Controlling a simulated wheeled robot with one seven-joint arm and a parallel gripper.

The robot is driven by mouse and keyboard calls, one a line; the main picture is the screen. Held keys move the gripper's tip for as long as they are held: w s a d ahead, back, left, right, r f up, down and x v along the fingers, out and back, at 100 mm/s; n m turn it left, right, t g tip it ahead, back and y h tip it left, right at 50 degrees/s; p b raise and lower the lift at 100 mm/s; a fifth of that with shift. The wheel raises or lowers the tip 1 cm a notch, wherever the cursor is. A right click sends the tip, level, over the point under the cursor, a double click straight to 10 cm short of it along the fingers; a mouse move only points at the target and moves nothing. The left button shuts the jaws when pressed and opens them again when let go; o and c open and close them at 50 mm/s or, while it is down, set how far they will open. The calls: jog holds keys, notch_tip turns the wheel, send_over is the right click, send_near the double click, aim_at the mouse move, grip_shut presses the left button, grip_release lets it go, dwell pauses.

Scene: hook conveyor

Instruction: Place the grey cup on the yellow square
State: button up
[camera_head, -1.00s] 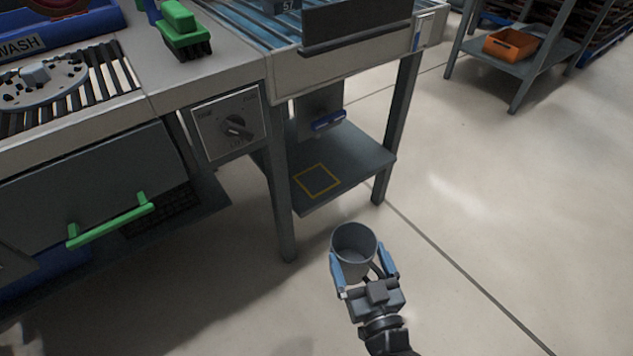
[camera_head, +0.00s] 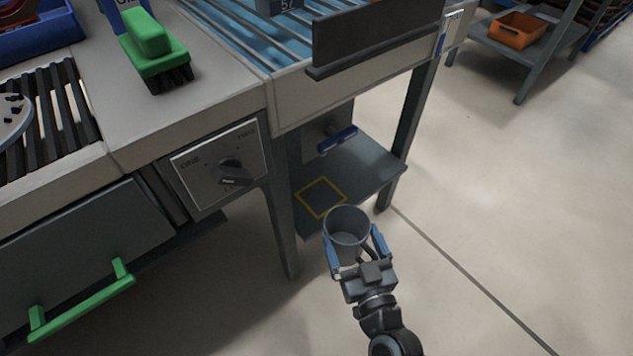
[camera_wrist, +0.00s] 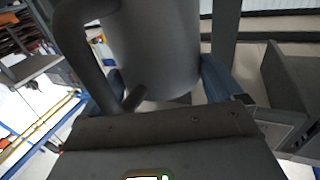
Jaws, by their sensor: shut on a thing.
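My gripper (camera_head: 352,258) is shut on the grey cup (camera_head: 347,236), its blue fingers on either side of the cup. The cup is upright with its open top visible and looks empty. In the wrist view the cup (camera_wrist: 155,45) fills the upper middle, with its handle on the left side. The yellow square (camera_head: 321,198) is an outline on the low grey shelf (camera_head: 365,170) under the conveyor. In the head view the cup appears just in front of the square and overlaps the shelf's front edge. I cannot tell its height above the shelf.
Grey table legs (camera_head: 286,235) stand at the shelf's corners. A blue-handled item (camera_head: 337,140) is above the back of the shelf. A dial panel (camera_head: 222,168) and a green handle (camera_head: 82,300) are on the left. An orange bin (camera_head: 516,31) sits far right. The right floor is clear.

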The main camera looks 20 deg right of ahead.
jog(key=w+d+f+b, duration=0.1)
jog(key=w+f+b, duration=0.2)
jog(key=w+b, duration=0.5)
jog(key=w, duration=1)
jog(key=shift+w+d+f, duration=0.2)
jog(key=shift+f, duration=0.1)
jog(key=shift+f, duration=0.15)
jog(key=o, duration=1.2)
